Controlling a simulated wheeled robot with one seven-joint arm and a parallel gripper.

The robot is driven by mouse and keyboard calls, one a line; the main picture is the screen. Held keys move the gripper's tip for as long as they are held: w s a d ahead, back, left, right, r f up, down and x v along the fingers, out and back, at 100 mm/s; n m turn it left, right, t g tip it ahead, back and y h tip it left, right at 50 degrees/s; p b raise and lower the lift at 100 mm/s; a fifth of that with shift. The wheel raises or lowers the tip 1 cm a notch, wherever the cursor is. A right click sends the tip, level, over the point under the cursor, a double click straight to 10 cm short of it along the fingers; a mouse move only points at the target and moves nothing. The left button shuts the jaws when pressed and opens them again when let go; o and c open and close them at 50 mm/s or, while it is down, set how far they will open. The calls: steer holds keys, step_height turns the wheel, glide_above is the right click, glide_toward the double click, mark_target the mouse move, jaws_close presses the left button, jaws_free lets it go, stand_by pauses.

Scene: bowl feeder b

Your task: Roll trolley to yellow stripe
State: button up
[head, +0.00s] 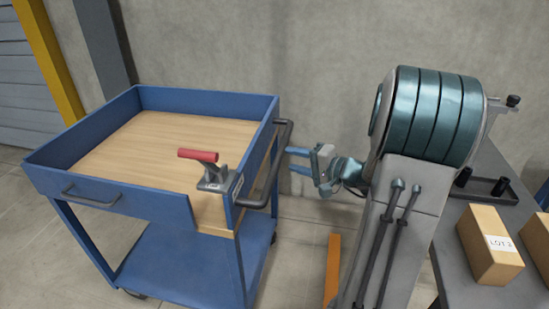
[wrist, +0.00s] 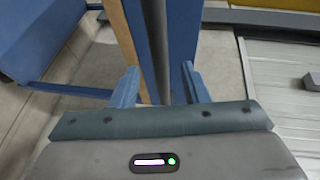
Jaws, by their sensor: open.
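The blue trolley (head: 105,196) stands at the left, with a wood top panel and a lower shelf. Its dark push handle (head: 277,165) is on its right side. My gripper (head: 289,159) is open beside that handle and points at the trolley. In the wrist view, the dark upright bar of the handle (wrist: 155,45) lies in line with the gap between my open fingers (wrist: 160,83). I cannot tell whether the fingertips reach around it. An orange-yellow stripe (head: 333,265) shows on the floor right of the trolley, partly hidden by my arm.
A red-gripped lever (head: 198,155) on a grey bracket sits at the trolley's near right corner. A dark bench (head: 455,255) at the right holds cardboard boxes (head: 488,243). A yellow post (head: 50,60) and grey wall (head: 200,50) stand behind. Floor shows between trolley and bench.

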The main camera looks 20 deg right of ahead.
steer(key=x, duration=0.7)
steer(key=shift+w+a+b, duration=0.15)
steer(key=shift+w+b, duration=0.05)
steer(key=shift+b, duration=0.2)
steer(key=shift+f, duration=0.1)
jaws_close()
steer(key=shift+s, duration=0.1)
